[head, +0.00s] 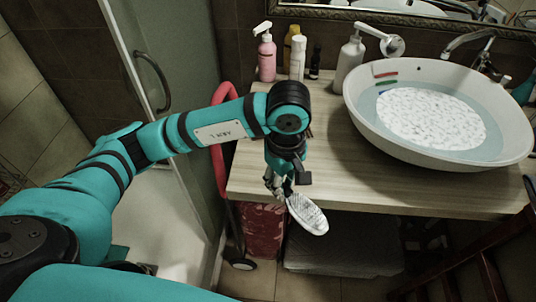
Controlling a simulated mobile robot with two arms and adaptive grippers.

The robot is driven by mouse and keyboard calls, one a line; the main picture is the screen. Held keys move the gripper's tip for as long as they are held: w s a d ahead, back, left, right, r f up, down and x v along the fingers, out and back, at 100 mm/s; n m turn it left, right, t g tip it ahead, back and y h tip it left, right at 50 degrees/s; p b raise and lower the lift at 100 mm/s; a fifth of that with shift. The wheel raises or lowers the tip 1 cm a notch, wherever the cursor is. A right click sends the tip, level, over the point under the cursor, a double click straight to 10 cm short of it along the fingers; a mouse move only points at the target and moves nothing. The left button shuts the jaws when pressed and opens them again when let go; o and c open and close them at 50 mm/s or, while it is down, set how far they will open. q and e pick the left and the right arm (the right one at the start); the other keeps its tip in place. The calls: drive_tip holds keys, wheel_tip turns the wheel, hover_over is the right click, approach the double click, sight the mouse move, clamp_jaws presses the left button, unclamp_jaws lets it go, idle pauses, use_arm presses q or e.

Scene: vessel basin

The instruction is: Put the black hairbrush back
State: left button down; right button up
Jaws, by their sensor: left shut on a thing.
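My left gripper (287,184) is in front of the wooden counter's front edge, pointing down. It is shut on the hairbrush (308,214), which hangs out to the lower right of the fingers. The brush's oval head shows a pale, speckled face; little black shows on it. Its handle is mostly hidden by the fingers. The head appears over the open space in front of the counter, apart from the counter top. My right gripper is not in view.
The counter top (330,165) is clear at its front left. A white basin (510,150) with water stands at right. A pink pump bottle (267,58), several other bottles and a white dispenser (350,60) stand at the back. A red-handled thing (217,150) stands left of the counter.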

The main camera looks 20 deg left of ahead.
use_arm(q)
drive_tip(key=w+a+p, duration=0.1)
drive_tip(key=w+a, duration=0.1)
drive_tip(key=w, duration=0.2)
drive_tip(key=w+a+p, duration=0.1)
drive_tip(key=w+a, duration=0.1)
drive_tip(key=w, duration=0.2)
drive_tip(key=w+a+f+p, duration=0.1)
drive_tip(key=w+a, duration=0.2)
drive_tip(key=shift+w, duration=0.4)
wheel_tip(320, 180, down, 3)
drive_tip(key=shift+w+f+p, duration=0.1)
drive_tip(key=shift+w+p, duration=0.05)
drive_tip(key=shift+p, duration=0.7)
drive_tip(key=shift+f, duration=0.25)
drive_tip(key=shift+f, duration=0.25)
drive_tip(key=c, duration=1.2)
unclamp_jaws()
drive_tip(key=shift+a+r, duration=0.1)
drive_tip(key=shift+o, duration=0.3)
